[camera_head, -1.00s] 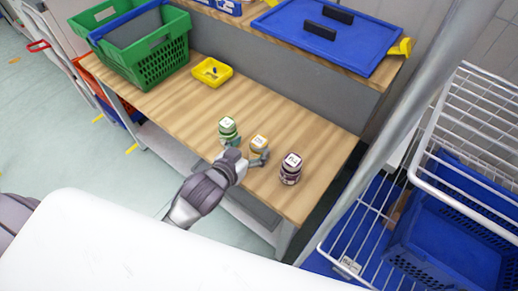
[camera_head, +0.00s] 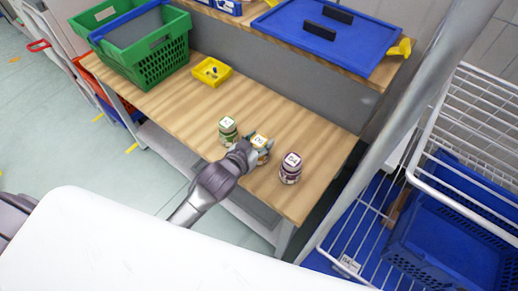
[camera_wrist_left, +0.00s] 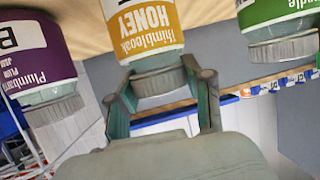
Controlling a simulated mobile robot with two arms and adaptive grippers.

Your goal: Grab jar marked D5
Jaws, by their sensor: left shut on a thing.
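Three lidded jars stand in a row on the wooden table (camera_head: 190,110): a green-labelled one (camera_head: 228,129), a yellow-labelled honey jar (camera_head: 259,140) in the middle, and a purple-labelled plum jam jar (camera_head: 290,169). The lid marks are too small to read surely. My left gripper (camera_head: 259,152) is shut on the honey jar, a finger on either side. In the left wrist view, my left gripper (camera_wrist_left: 162,88) holds the honey jar (camera_wrist_left: 145,28) between its fingers, with the purple jar (camera_wrist_left: 35,50) and green jar (camera_wrist_left: 280,25) on either side. My right gripper is out of view.
A yellow tray (camera_head: 212,71) and a green crate (camera_head: 150,62) stand farther left on the table. A shelf with a blue lid (camera_head: 328,42) runs behind. A metal post (camera_head: 400,120) and white wire rack (camera_head: 470,115) stand at right.

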